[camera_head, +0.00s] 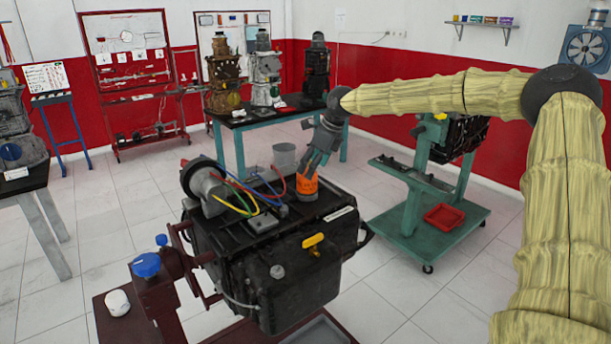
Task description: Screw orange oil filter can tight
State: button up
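The orange oil filter can (307,188) stands upright on top of the black engine block (300,247), toward its back right. My gripper (312,170) reaches down from the upper right, and its grey fingers are at the top of the can. The fingers appear to be around the can's upper part, but their far side is hidden, so firm contact cannot be told. The can's lower end meets the engine top; its thread is hidden.
Coloured wires (243,195) and a grey cylindrical part (205,183) sit on the engine's left top. A yellow handle (313,240) is on its front. A green trolley (445,225) with a red tray (443,216) stands right. A teal table (240,122) with engines stands behind.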

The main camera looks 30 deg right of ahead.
jog(key=shift+p+x, duration=0.65)
jog(key=shift+x, duration=2)
jog(key=shift+s, duration=0.1)
jog(key=c, duration=1)
